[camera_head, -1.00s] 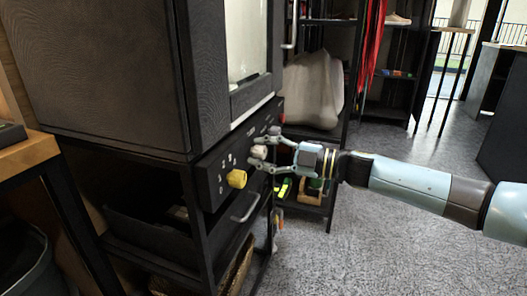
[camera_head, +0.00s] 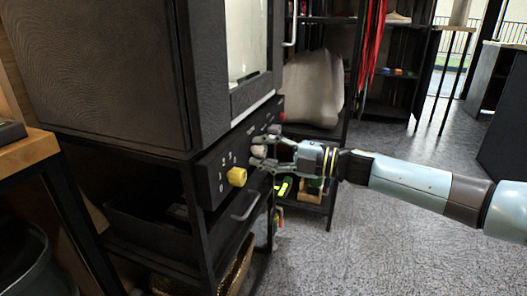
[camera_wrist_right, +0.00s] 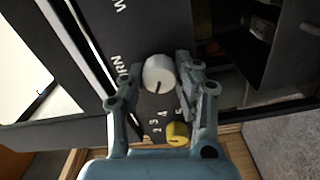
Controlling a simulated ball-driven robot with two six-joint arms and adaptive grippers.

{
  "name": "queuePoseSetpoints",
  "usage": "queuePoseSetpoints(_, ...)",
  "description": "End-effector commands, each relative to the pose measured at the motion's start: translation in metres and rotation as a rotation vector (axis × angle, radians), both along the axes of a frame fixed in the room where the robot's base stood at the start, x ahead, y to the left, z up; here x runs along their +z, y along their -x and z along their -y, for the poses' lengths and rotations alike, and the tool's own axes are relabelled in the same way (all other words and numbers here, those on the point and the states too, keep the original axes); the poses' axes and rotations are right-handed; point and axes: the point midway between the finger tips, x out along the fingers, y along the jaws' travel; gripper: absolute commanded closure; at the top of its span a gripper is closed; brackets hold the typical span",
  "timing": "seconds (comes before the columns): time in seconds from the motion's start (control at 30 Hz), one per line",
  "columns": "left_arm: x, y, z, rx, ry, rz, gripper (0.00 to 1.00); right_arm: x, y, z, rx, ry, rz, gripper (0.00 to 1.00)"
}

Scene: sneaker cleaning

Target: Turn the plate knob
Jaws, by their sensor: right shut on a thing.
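A black control panel (camera_head: 207,177) runs below the oven-like cabinet in the head view. It carries a white knob (camera_head: 259,151) in its middle and a yellow knob (camera_head: 237,177) nearer the left end. My right gripper (camera_head: 262,153) is at the white knob with its fingers on either side, shut on it. In the right wrist view the white knob (camera_wrist_right: 159,74), with a dark pointer mark, sits between the fingertips. The yellow knob (camera_wrist_right: 177,133) lies below, clear of the fingers, beside printed numbers. I cannot read which knob is labelled for the plate. My left gripper is not in view.
A drawer handle (camera_head: 246,206) sticks out below the panel. A small red part (camera_head: 282,117) is at the panel's far end. A dark shelf with a pale bag (camera_head: 312,90) stands behind. Grey floor (camera_head: 385,245) is free at the right.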

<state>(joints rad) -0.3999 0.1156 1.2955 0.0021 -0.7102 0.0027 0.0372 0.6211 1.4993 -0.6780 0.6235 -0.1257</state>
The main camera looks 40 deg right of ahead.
Motion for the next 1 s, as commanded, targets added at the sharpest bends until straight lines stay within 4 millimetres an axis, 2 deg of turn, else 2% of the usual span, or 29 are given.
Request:
queuePoseSetpoints(0.17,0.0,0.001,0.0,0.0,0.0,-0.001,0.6,-0.002,0.001,0.0,0.001,0.0,-0.004,1.0)
queuePoseSetpoints(0.2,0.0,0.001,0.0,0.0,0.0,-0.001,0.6,-0.002,0.001,0.0,0.001,0.0,-0.004,0.65)
queuePoseSetpoints(0.37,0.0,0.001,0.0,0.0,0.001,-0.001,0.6,-0.001,0.001,0.0,0.0,-0.001,-0.003,0.45)
queuePoseSetpoints(0.67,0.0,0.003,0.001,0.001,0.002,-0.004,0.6,-0.001,0.003,0.001,0.0,0.0,-0.002,0.45)
queuePoseSetpoints(0.77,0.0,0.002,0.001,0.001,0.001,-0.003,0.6,-0.002,0.012,0.007,0.001,0.002,-0.006,0.45)
queuePoseSetpoints(1.0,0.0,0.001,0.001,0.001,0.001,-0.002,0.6,-0.003,0.054,0.032,0.004,0.004,-0.009,0.45)
